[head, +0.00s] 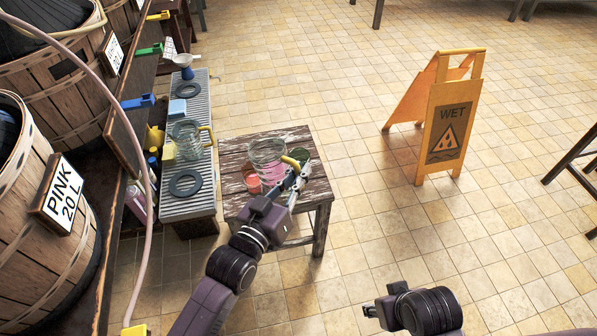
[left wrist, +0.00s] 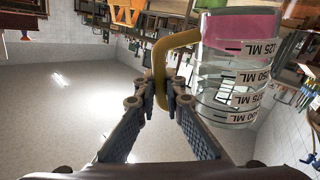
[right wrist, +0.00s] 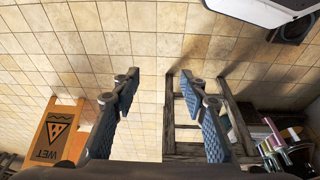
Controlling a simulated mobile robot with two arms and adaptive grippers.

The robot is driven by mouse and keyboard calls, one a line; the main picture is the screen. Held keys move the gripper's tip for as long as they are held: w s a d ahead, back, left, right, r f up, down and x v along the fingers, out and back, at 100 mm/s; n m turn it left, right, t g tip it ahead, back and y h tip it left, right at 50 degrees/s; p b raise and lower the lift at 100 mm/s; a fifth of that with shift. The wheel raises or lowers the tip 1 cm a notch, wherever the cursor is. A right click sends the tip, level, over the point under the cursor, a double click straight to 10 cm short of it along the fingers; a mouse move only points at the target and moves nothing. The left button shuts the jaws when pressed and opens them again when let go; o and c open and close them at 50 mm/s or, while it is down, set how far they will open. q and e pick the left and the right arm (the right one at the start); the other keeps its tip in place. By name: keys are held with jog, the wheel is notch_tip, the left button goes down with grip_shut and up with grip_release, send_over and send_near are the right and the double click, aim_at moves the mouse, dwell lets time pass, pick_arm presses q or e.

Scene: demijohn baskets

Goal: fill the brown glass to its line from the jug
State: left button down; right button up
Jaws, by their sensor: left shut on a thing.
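A clear jug (head: 266,152) with a yellow handle (head: 291,163) and pink liquid low inside is over the small wooden table. My left gripper (head: 297,178) is shut on the handle. In the left wrist view, turned upside down, the jug (left wrist: 232,70) shows ML marks, and the liquid fills about the lowest marked part. It looks near upright; I cannot tell whether it touches the table. A reddish glass (head: 253,184) stands beside it and a green one (head: 301,155) behind my gripper. I cannot make out a brown glass. My right gripper (right wrist: 160,88) is open and empty.
The wooden table (head: 236,146) stands beside a grey slatted rack (head: 199,205) with a second jug (head: 186,139), dark rings and a funnel. Barrels (head: 38,225) with taps and a hose line the left. A yellow wet-floor sign (head: 448,125) stands right on open tiles.

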aim_at(284, 161)
pick_arm(q)
jog(key=shift+f+n+b, duration=0.35)
jog(key=shift+n+b, duration=0.05)
jog(key=shift+n, duration=0.3)
jog(key=shift+w+a+n+g+b, duration=0.15)
jog(key=shift+n+g, duration=0.05)
jog(key=shift+n, duration=0.3)
jog(key=shift+w+a+n+g+b, duration=0.1)
jog(key=shift+n+g+b, duration=0.1)
jog(key=shift+n, duration=0.3)
jog(key=shift+w+a+r+n, duration=0.2)
jog(key=shift+r+n, duration=0.1)
jog(key=shift+n, duration=0.2)
jog(key=shift+w+a+r+n+g+h+p, duration=0.3)
jog(key=shift+a+r+n+p, duration=0.15)
jog(key=shift+n, duration=0.35)
jog(key=shift+w+a+r+n+p, duration=0.25)
jog(key=shift+a+r+n, duration=0.1)
jog(key=shift+r, duration=0.1)
jog(key=shift+w+a+r+n+p, duration=0.1)
jog(key=shift+w+a+r+n, duration=0.1)
jog(key=shift+r+n, duration=0.2)
jog(key=shift+f, duration=0.1)
pick_arm(e)
jog(key=shift+s+r, duration=0.1)
jog(key=shift+r, duration=0.4)
